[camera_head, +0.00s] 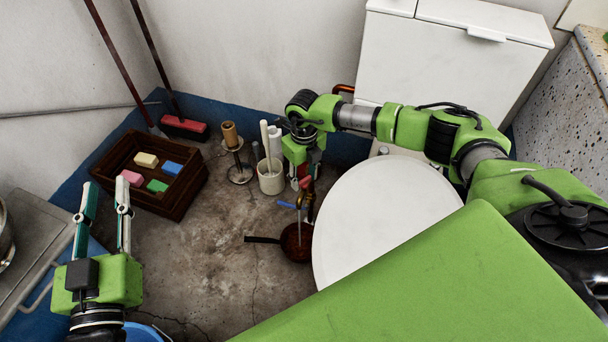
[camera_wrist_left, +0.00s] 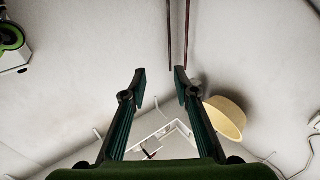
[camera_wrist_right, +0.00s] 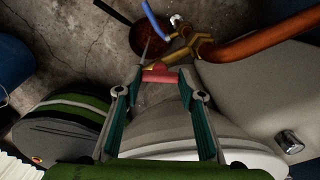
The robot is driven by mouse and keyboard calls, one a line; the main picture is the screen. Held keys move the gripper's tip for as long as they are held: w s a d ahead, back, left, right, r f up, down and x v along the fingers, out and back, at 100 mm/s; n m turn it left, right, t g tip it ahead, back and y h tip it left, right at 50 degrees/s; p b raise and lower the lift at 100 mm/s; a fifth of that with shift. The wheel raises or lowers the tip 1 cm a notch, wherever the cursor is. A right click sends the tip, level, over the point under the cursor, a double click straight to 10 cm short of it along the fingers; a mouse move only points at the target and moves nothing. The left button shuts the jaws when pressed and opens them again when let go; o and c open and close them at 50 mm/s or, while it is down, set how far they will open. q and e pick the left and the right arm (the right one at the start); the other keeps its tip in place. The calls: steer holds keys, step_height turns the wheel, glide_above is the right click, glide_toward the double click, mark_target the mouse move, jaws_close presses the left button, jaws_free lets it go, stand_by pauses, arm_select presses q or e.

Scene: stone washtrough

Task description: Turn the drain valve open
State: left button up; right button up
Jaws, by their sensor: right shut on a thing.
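A brass valve (camera_wrist_right: 190,46) with a red handle (camera_wrist_right: 160,73) shows in the right wrist view, joined to a thick copper pipe (camera_wrist_right: 265,38). My right gripper (camera_wrist_right: 160,78) is shut on the red handle. In the head view my right gripper (camera_head: 305,170) reaches down beside the white round lid, with the red handle (camera_head: 305,182) at its tips. A thin pale streak runs below the valve toward a dark copper pan (camera_head: 297,240); I cannot tell if it is water. My left gripper (camera_head: 105,193) is open and empty, pointing up at the left.
A brown crate (camera_head: 185,203) with several coloured blocks stands by the wall. A white pot (camera_head: 271,182) with sticks and a paper-roll stand (camera_head: 239,172) are near the right gripper. A white round lid (camera_head: 385,205) lies beside the valve.

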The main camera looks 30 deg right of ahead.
mark_target(304, 179)
steer(key=n, duration=0.2)
steer(key=shift+n, duration=0.3)
arm_select(q)
steer(key=shift+f+g, duration=0.3)
steer(key=shift+f, duration=0.3)
arm_select(e)
steer(key=shift+n, duration=1)
arm_select(q)
steer(key=shift+a, duration=0.1)
arm_select(e)
steer(key=o, duration=1.1)
arm_select(q)
steer(key=shift+f+y, duration=0.15)
steer(key=shift+y, duration=0.15)
steer(key=shift+f, duration=0.1)
arm_select(e)
steer(key=shift+r, duration=0.15)
step_height(304, 179, up, 12)
steer(key=shift+f, duration=0.1)
